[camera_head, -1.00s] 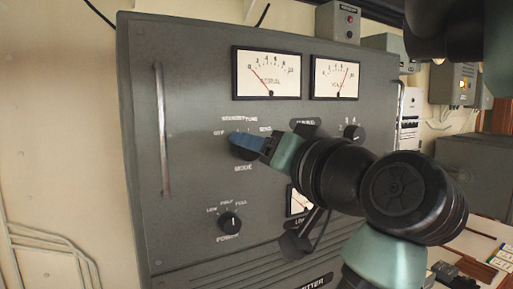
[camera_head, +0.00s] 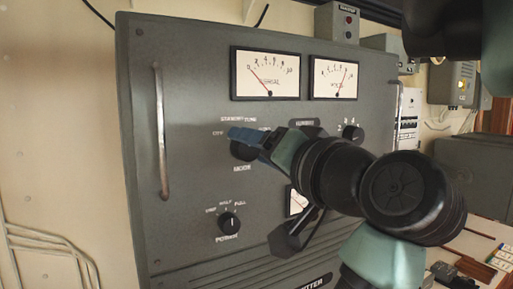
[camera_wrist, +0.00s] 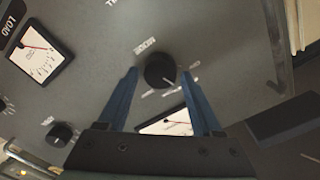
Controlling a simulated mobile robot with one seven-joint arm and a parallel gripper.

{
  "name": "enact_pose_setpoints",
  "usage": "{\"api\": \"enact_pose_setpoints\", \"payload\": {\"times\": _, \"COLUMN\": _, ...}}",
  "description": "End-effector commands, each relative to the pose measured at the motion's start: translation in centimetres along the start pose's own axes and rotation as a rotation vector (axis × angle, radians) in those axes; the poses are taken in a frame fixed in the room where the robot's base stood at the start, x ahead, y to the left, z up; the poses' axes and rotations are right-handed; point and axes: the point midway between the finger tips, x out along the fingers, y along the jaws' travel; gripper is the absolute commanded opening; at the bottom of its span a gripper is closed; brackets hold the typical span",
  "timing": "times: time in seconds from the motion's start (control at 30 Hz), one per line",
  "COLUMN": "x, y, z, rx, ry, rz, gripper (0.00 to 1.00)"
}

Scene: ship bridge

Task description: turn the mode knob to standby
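The mode knob (camera_head: 241,152) is a round black knob on the grey transmitter panel (camera_head: 185,75), under the STANDBY and TUNE labels. In the head view my blue fingers cover its upper part. My gripper (camera_head: 243,136) reaches it from the right. In the wrist view a black knob (camera_wrist: 159,70) sits between the two blue fingertips of my gripper (camera_wrist: 160,72). The fingers are apart, with a narrow gap showing on each side of the knob. I cannot read for certain which label the knob points to.
A power knob (camera_head: 229,223) is below the mode knob, and another small knob (camera_head: 353,133) is to its right. Two dial meters (camera_head: 265,73) (camera_head: 334,78) are above. A vertical metal handle (camera_head: 161,130) stands out on the panel's left. My arm hides part of a lower meter.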

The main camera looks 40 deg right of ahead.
Motion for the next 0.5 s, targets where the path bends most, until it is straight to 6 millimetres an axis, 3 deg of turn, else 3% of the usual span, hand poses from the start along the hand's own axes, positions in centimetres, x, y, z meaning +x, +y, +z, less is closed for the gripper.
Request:
{"api": "enact_pose_setpoints", "payload": {"times": 0.07, "x": 0.0, "y": 0.0, "z": 0.0, "rx": 0.000, "ry": 0.000, "rz": 0.000, "gripper": 0.82}}
{"api": "enact_pose_setpoints", "payload": {"times": 0.37, "x": -0.1, "y": 0.0, "z": 0.0, "rx": -0.001, "ry": 0.001, "rz": 0.000, "gripper": 0.82}}
{"api": "enact_pose_setpoints", "payload": {"times": 0.5, "x": -1.3, "y": 0.1, "z": -0.1, "rx": -0.001, "ry": 0.004, "rz": 0.001, "gripper": 0.82}}
